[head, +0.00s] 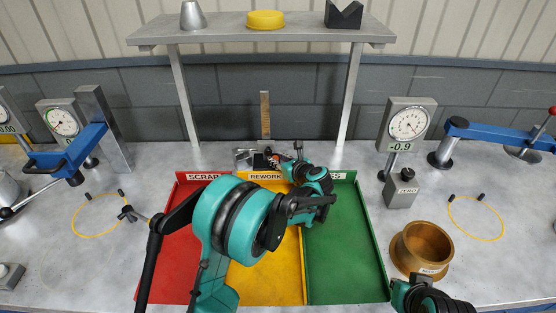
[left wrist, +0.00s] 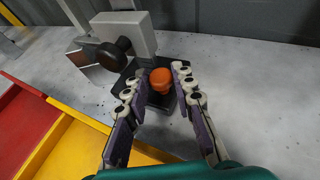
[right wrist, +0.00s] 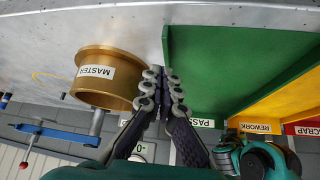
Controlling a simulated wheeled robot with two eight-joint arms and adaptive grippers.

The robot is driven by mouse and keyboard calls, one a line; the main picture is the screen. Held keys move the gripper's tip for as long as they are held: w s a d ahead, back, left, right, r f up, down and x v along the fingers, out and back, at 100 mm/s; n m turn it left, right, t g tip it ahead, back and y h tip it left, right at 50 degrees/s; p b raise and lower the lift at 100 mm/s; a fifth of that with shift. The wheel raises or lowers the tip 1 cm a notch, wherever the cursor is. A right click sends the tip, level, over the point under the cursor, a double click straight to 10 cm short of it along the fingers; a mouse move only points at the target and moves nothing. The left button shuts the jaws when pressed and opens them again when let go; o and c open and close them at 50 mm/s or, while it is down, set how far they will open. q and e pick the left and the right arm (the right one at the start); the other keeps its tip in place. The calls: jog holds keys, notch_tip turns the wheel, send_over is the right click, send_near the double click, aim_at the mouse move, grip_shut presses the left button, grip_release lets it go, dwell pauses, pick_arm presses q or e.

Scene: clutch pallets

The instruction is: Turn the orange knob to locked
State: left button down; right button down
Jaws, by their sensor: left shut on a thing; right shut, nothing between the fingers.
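The orange knob (left wrist: 160,80) sits on a dark base (left wrist: 150,97) below a grey block with a black knob (left wrist: 113,53). My left gripper (left wrist: 158,82) has its fingers on both sides of the orange knob and is shut on it. In the head view my left gripper (head: 281,160) reaches the fixture (head: 245,157) behind the trays, and the arm hides most of the orange knob. I cannot read the knob's turned position. My right gripper (right wrist: 162,82) is shut and empty, near the brass master ring (right wrist: 107,82).
Red (head: 172,260), yellow (head: 290,285) and green (head: 345,240) trays lie in front of the fixture. A shelf (head: 260,32) stands over it. The brass ring (head: 421,248) and a dial gauge (head: 408,125) stand at right, another gauge (head: 62,122) at left.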

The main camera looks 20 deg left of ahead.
pick_arm(q)
jog(key=shift+s, duration=0.1)
jog(key=m+t+h, duration=0.2)
jog(key=m+h, duration=0.1)
jog(key=shift+s+a, duration=0.15)
jog(key=shift+a, duration=0.15)
jog(key=shift+a+m+t+h, duration=0.1)
jog(key=shift+m+t+h, duration=0.6)
jog(key=shift+m+h, duration=0.6)
jog(key=c, duration=1.3)
grip_release()
jog(key=shift+h, duration=0.3)
jog(key=v, duration=1.2)
